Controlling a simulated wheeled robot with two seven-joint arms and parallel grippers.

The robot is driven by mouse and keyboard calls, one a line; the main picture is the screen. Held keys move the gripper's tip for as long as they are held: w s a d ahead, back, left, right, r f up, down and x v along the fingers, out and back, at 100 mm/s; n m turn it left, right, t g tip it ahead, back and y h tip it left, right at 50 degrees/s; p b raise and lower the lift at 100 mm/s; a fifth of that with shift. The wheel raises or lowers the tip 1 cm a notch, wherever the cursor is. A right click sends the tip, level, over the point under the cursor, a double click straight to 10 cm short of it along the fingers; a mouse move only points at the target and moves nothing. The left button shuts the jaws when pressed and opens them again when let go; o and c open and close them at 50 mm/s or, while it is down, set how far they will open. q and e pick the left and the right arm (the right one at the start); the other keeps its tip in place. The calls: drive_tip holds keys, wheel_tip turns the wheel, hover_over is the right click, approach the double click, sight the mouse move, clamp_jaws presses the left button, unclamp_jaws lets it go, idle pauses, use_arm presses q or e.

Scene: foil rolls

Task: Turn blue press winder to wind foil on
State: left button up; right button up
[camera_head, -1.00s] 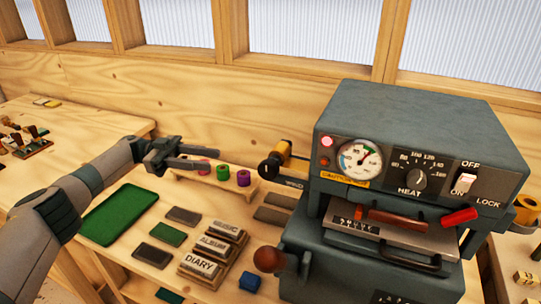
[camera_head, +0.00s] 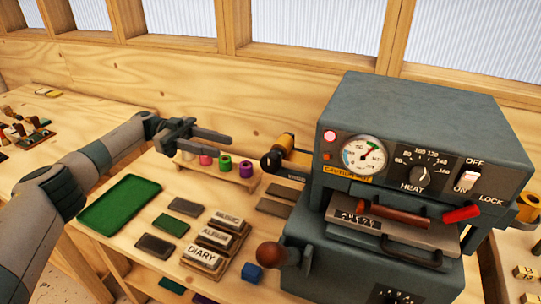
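The blue-grey press (camera_head: 420,125) stands at the right of the bench. On its left side is the winder, with a dark round knob (camera_head: 270,161) and a yellow-gold foil roll (camera_head: 284,143) beside it. My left gripper (camera_head: 229,144) is to the left of the winder, apart from it, above the rack of foil rolls. Its two fingers are spread with nothing between them. Pink (camera_head: 205,160), green (camera_head: 225,163) and purple (camera_head: 246,167) rolls stand on the rack below; a pale one is partly hidden under the gripper. My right gripper is not in view.
A green tray (camera_head: 118,201) lies at the left. A brown ball-ended lever (camera_head: 271,255) juts from the press. The wooden wall is behind.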

sight(265, 155)
use_arm(q)
drive_tip(key=p+x, duration=0.7)
drive_tip(key=x, duration=0.7)
drive_tip(key=shift+r, duration=0.1)
drive_tip(key=shift+s+d+p, duration=0.25)
drive_tip(key=shift+d+p, duration=0.05)
drive_tip(key=shift+d, duration=0.35)
clamp_jaws()
